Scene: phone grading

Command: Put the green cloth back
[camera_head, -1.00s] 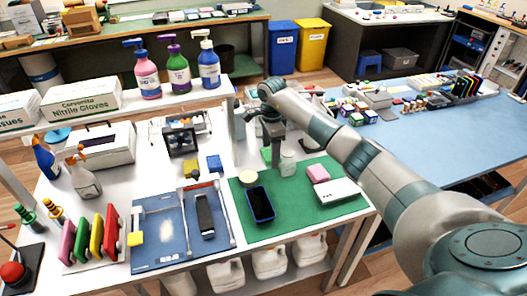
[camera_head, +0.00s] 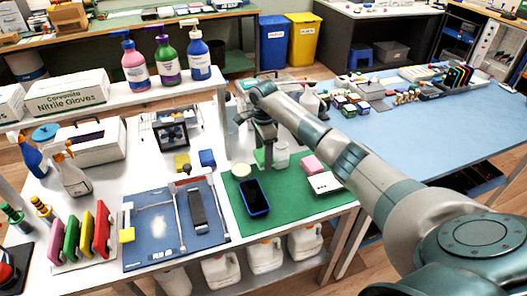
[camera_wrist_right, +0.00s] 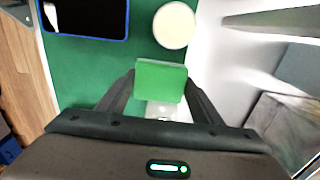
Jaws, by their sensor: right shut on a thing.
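My right gripper (camera_head: 264,146) is above the back edge of the green mat (camera_head: 240,219), fingers pointing down. It is shut on the green cloth (camera_head: 261,158), a small block-like folded piece. In the right wrist view the cloth (camera_wrist_right: 160,80) sits between the two fingertips of the gripper (camera_wrist_right: 160,86). Whether the cloth touches the surface below is hard to tell. A whitish jar (camera_head: 281,157) stands close beside the cloth, and in the wrist view it is partly hidden. My left gripper is not in view.
A cream round tin (camera_head: 241,171) and a blue-edged phone (camera_head: 254,199) lie on the mat near the gripper. A pink block (camera_head: 312,164) and a white box (camera_head: 325,183) are at its right. A blue tray (camera_head: 142,252) lies left. Pump bottles (camera_head: 167,58) stand on the shelf behind.

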